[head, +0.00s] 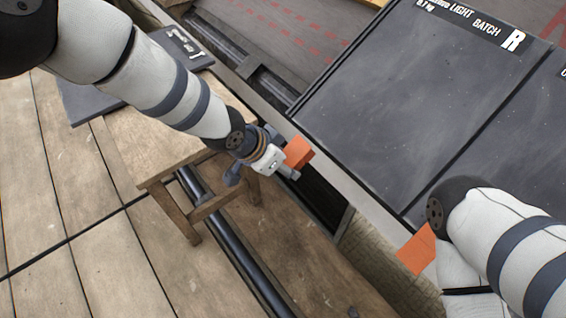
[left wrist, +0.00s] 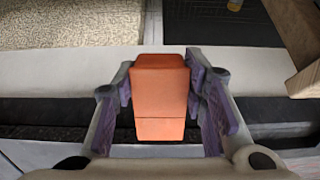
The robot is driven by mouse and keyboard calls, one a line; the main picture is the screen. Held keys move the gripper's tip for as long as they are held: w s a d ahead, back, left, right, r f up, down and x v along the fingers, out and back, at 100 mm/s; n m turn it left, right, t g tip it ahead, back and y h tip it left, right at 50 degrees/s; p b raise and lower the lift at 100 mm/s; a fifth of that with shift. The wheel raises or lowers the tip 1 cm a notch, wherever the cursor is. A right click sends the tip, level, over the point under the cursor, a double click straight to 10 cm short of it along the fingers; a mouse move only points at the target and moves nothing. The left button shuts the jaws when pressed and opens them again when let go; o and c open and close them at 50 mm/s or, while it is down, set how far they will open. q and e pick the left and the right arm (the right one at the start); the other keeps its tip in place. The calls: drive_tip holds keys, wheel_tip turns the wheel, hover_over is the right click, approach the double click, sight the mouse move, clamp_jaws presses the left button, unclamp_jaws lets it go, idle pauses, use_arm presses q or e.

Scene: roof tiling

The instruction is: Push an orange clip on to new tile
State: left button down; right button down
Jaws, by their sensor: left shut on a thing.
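An orange clip (head: 298,152) is held in my left gripper (head: 283,163), by the left edge of a large dark tile (head: 400,100) marked "LIGHT BATCH R". In the left wrist view the clip (left wrist: 159,95) sits between the two purple-padded fingers, which close on its sides. It is over a pale strip and a dark gap; whether it touches the tile I cannot tell. A second orange piece (head: 417,250) shows near the tile's lower corner, partly hidden by my right arm. My right gripper does not show.
Another dark tile (head: 520,135) lies to the right of the marked one. A wooden stool (head: 125,150) with a dark slab (head: 90,100) stands under my left arm. A dark pipe (head: 235,255) runs across the wooden planks. The planks at lower left are clear.

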sight(297, 148)
use_arm(q)
drive_tip(key=shift+w+d+r+b, duration=0.2)
drive_tip(key=shift+w+d+r, duration=0.45)
drive_tip(key=shift+d, duration=0.15)
drive_tip(key=shift+w+d+r+b, duration=0.15)
drive_tip(key=shift+w+d+r, duration=0.45)
drive_tip(key=shift+d, duration=0.2)
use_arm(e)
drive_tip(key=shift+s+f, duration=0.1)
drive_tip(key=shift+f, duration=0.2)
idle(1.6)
use_arm(q)
drive_tip(key=c, duration=0.9)
unclamp_jaws()
drive_tip(key=shift+s+a, duration=0.1)
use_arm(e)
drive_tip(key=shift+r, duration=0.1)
use_arm(q)
drive_tip(key=p+v, duration=0.6)
drive_tip(key=v, duration=0.1)
drive_tip(key=shift+p, duration=0.4)
drive_tip(key=shift+f, duration=0.1)
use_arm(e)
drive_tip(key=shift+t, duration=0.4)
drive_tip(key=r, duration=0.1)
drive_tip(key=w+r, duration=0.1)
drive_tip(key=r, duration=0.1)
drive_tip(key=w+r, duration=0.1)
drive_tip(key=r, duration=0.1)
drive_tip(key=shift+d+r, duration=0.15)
